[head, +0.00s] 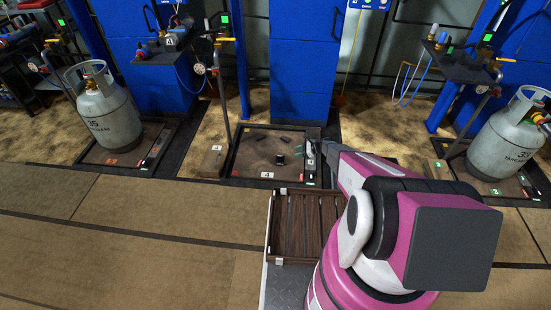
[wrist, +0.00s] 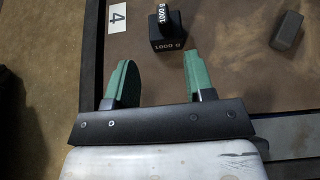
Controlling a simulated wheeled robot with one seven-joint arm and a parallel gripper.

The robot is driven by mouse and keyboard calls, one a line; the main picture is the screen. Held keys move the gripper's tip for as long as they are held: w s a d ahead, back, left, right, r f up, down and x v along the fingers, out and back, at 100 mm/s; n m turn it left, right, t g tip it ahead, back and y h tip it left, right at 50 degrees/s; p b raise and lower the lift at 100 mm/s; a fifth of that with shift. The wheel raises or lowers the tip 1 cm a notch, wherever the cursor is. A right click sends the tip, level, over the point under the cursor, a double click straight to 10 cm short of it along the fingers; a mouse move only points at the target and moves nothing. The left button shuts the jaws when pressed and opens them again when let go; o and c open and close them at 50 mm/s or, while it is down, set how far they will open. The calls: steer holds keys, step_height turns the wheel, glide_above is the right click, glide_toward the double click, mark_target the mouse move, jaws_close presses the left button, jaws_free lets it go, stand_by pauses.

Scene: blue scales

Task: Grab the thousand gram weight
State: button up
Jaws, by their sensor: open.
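The thousand gram weight (wrist: 166,32) is a small black block with a handle, marked 1000 G in white. It stands on the brown scale plate near a white label 4. In the head view a small dark block (head: 280,159) on the middle scale (head: 250,148) appears to be this weight. My gripper (wrist: 157,62) is open and empty, with green fingers spread apart. The weight lies just beyond the fingertips, roughly in line with the gap between them. In the head view my arm reaches to the right edge of that scale; the fingers are hard to make out.
A plain grey block (wrist: 288,31) lies on the plate to the right of the weight. Grey gas cylinders stand on the left scale (head: 106,115) and right scale (head: 507,135). A slatted wooden crate (head: 272,226) is in front of the middle scale. A thin post (head: 222,100) rises at its left.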

mark_target(282, 156)
steer(key=x, duration=0.6)
steer(key=shift+w+d+f, duration=0.1)
steer(key=shift+w, duration=0.25)
steer(key=shift+a+r+x, duration=0.1)
steer(key=shift+r+x, duration=0.1)
steer(key=shift+x, duration=1.15)
steer(key=shift+a+r+x, duration=0.1)
steer(key=shift+r+x, duration=0.1)
steer(key=shift+x, duration=1.15)
steer(key=shift+r, duration=0.1)
jaws_close()
